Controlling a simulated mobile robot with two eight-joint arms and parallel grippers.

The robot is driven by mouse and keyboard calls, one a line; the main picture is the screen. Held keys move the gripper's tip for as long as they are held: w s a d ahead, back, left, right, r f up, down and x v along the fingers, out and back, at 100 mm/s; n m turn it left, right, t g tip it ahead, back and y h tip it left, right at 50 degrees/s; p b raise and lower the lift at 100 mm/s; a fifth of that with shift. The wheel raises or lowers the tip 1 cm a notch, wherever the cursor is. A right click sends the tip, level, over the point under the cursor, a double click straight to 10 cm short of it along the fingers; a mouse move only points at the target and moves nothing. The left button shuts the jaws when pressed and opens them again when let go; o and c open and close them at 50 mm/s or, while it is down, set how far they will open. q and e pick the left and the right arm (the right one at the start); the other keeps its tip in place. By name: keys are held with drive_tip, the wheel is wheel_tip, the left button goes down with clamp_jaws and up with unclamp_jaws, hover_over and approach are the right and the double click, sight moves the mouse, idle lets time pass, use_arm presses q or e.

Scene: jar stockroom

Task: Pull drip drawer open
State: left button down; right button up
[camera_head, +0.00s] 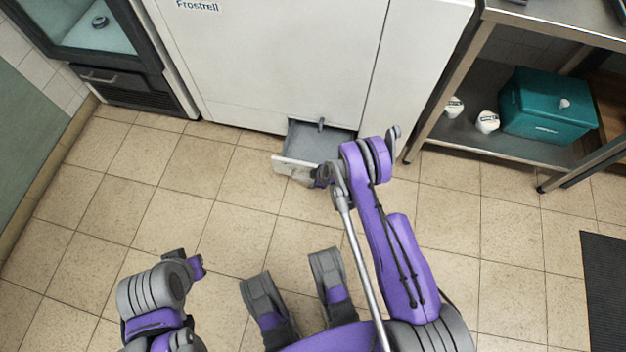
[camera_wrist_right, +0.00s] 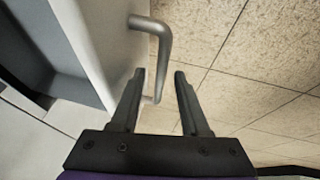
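The drip drawer (camera_head: 296,165) is pulled out from the bottom of the white Frostrell cabinet (camera_head: 270,60), and its grey inside shows in the head view. In the right wrist view, the drawer front (camera_wrist_right: 95,40) is at the left with a grey bar handle (camera_wrist_right: 166,45) on it. My right gripper (camera_wrist_right: 160,75) is at the handle with its fingers apart. The lower part of the bar shows in the gap between them, with space on both sides. In the head view my right gripper (camera_head: 322,176) is at the drawer front's right end, partly hidden by my arm.
A glass-door cooler (camera_head: 105,50) stands at the left. At the right, a steel shelf unit (camera_head: 455,133) holds a teal box (camera_head: 548,108) and two small white jars. A dark mat (camera_head: 605,285) lies at the far right. The tiled floor before the drawer is clear.

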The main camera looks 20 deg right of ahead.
drive_tip(key=p+v, duration=0.2)
drive_tip(key=v, duration=0.9)
drive_tip(key=shift+p, duration=0.35)
